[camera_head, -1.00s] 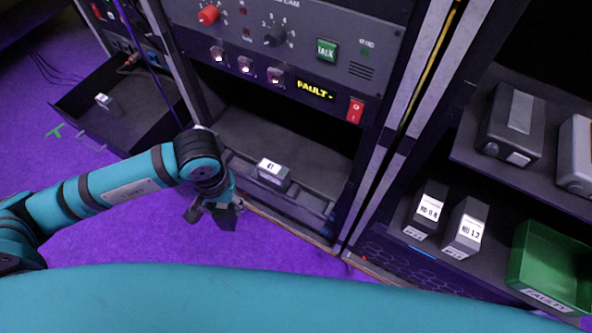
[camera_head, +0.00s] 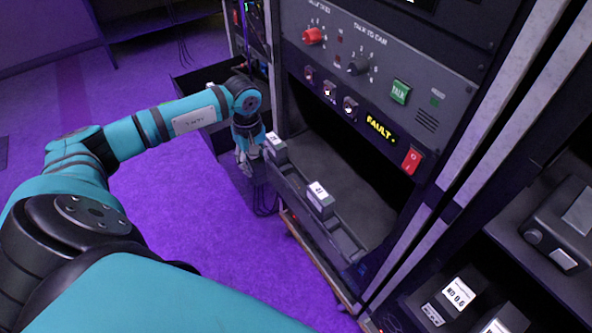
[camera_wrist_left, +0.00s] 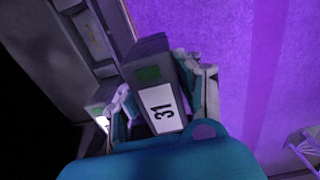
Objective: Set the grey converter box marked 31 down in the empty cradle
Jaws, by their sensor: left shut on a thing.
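My left gripper (camera_head: 243,158) points down beside the left end of a cradle rail (camera_head: 292,180) at the front of the open rack bay. In the left wrist view its fingers (camera_wrist_left: 163,95) are shut on the grey box marked 31 (camera_wrist_left: 153,72), label facing the camera. In the head view the gripper mostly hides this box. A labelled grey box (camera_head: 277,152) sits at the rail's left end, its number unreadable. Another box (camera_head: 320,203), apparently marked 47, sits further right. Bare rail shows between them and right of the second box. My right gripper is out of view.
The rack panel (camera_head: 375,80) with knobs and a FAULT display overhangs the bay. A rack upright (camera_head: 450,190) bounds it on the right. A black tray (camera_head: 190,75) lies behind my left arm. Purple floor (camera_head: 180,215) is open in front.

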